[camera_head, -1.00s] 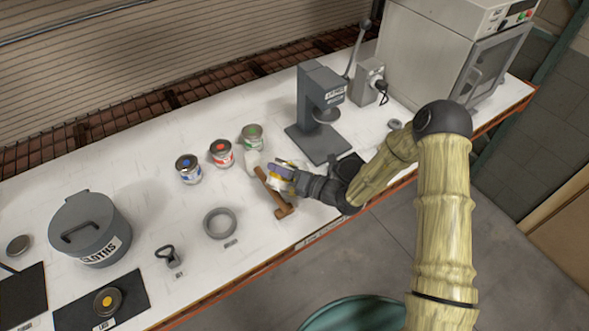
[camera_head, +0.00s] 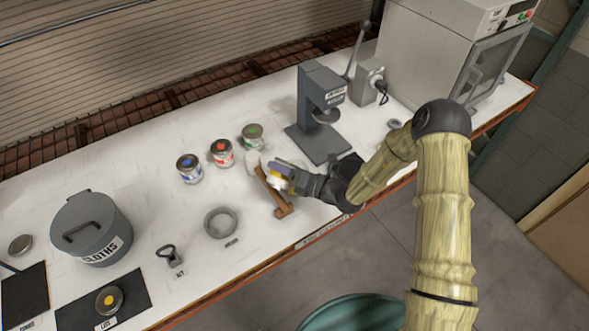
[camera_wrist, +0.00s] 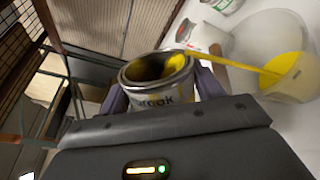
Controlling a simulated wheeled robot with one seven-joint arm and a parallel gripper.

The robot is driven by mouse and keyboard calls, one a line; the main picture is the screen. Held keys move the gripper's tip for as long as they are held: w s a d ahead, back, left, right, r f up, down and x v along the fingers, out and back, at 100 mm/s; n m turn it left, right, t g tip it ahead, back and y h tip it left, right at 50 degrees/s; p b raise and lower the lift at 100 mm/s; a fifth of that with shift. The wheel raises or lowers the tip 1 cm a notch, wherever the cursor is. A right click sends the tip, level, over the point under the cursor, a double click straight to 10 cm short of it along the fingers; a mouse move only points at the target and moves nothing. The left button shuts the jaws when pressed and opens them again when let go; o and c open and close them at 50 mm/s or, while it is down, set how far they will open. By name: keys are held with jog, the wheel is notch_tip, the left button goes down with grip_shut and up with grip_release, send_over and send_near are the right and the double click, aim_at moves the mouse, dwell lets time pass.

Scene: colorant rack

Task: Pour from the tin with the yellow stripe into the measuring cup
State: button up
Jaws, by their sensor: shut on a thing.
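My gripper (camera_wrist: 160,92) is shut on an open metal tin (camera_wrist: 157,92), with one finger on each side of it. The tin is tipped, and a yellow stream (camera_wrist: 235,64) runs from its mouth into the measuring cup (camera_wrist: 292,80). The cup is pale and see-through, with yellow liquid inside. In the head view, the cup (camera_head: 253,161) stands on the bench just left of my gripper (camera_head: 279,176), partly hidden. The tin is mostly hidden there by my gripper, with some yellow showing. I cannot make out its stripe.
A brown wooden tool (camera_head: 282,208) lies below my gripper. A grey press (camera_head: 318,112) stands to the right, a grey ring (camera_head: 221,223) to the left.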

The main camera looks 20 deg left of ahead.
jog(key=shift+w+r+m+p, duration=0.1)
jog(key=shift+r+m+p, duration=0.2)
jog(key=shift+m+p, duration=0.45)
dwell(1.3)
jog(key=shift+w+f+m+g, duration=0.15)
jog(key=shift+f+m+g, duration=0.3)
jog(key=shift+m, duration=0.4)
dwell(1.4)
jog(key=shift+w+d, duration=0.1)
jog(key=shift+s+r+n+t, duration=0.25)
jog(key=shift+r+n, duration=0.1)
jog(key=shift+n, duration=0.25)
jog(key=n+b, duration=0.1)
jog(key=f+n+b, duration=0.1)
jog(key=n+b, duration=0.1)
jog(key=shift+s+f+t, duration=0.2)
jog(key=shift+f+t, duration=0.05)
jog(key=shift+t, duration=0.05)
jog(key=shift+r+n, duration=0.3)
jog(key=shift+f, duration=0.2)
